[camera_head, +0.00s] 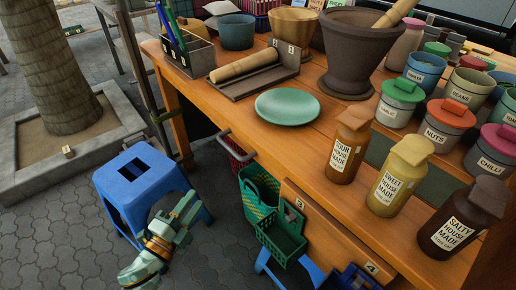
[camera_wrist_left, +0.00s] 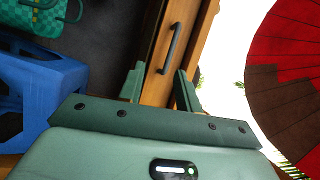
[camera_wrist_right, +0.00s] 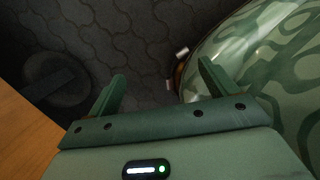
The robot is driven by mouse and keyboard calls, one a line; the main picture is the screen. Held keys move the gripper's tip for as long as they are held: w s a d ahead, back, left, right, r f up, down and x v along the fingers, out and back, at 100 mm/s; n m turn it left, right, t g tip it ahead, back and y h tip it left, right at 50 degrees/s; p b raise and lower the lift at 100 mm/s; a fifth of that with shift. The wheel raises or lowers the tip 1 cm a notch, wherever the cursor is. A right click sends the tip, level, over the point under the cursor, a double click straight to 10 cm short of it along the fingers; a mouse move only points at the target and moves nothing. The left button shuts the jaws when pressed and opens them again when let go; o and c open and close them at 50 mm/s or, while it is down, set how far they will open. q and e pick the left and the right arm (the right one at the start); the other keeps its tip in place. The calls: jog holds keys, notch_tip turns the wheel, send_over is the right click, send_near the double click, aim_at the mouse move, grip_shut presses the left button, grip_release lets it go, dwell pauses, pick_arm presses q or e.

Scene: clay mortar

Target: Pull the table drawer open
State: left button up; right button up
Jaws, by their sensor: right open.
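The wooden drawer front (camera_wrist_left: 188,30) of the table (camera_head: 262,130) shows in the left wrist view, with a dark bar handle (camera_wrist_left: 172,45) on it. In the head view, a dark curved handle (camera_head: 236,147) shows at the table's front edge. My left gripper (camera_head: 187,208) is low beside the blue stool, apart from that handle. In the left wrist view its fingers (camera_wrist_left: 160,70) are spread and empty, with the handle's near end between the fingertips in the picture. My right gripper (camera_wrist_right: 162,72) is open and empty above the paving, outside the head view.
A blue stool (camera_head: 150,185) stands close to my left gripper. Green baskets (camera_head: 280,238) hang under the table's front edge. Bottles (camera_head: 347,145), jars, a green plate (camera_head: 287,107) and a mortar (camera_head: 356,50) crowd the tabletop. Paving (camera_head: 60,225) is clear at the left.

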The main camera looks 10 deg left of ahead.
aim_at(228, 146)
pick_arm(q)
jog(key=shift+m+t+h, duration=0.3)
jog(key=shift+m+t, duration=0.1)
jog(key=shift+m, duration=0.3)
jog(key=b+x, duration=0.1)
jog(key=x, duration=0.4)
jog(key=r+b+x, duration=0.1)
jog(key=x, duration=0.5)
jog(key=b+x, duration=0.1)
jog(key=x, duration=0.5)
jog(key=shift+d+r, duration=0.25)
jog(key=shift+r, duration=0.15)
jog(key=shift+w+d+r, duration=0.1)
jog(key=shift+w+r, duration=0.05)
jog(key=shift+w, duration=0.15)
pick_arm(e)
jog(key=w+d+r+n+t+h, duration=0.1)
jog(key=w+r, duration=0.5)
jog(key=w, duration=0.5)
jog(key=shift+r, duration=0.25)
pick_arm(q)
grip_shut()
